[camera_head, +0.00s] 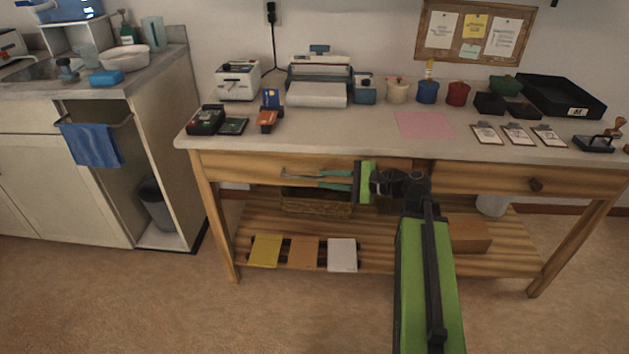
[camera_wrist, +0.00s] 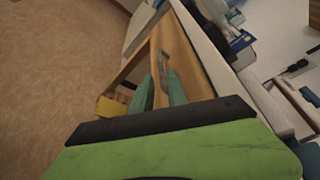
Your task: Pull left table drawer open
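The wooden table's left drawer (camera_head: 235,167) has a front that looks flush with the table frame, so it appears closed. Its grey bar handle (camera_head: 298,177) shows just left of my gripper's fingertips. My gripper (camera_head: 320,180) reaches along the drawer front from the right, with its two teal fingers apart. In the wrist view the gripper (camera_wrist: 160,76) is open, and the handle (camera_wrist: 163,56) lies just ahead, near the right fingertip. The drawer front (camera_wrist: 183,52) also shows there. I cannot tell whether a finger touches the handle.
A lower shelf (camera_head: 385,258) holds a basket (camera_head: 318,203) and several coloured pads. The tabletop (camera_head: 370,130) carries office items. A counter (camera_head: 150,75) stands left. The floor in front is clear.

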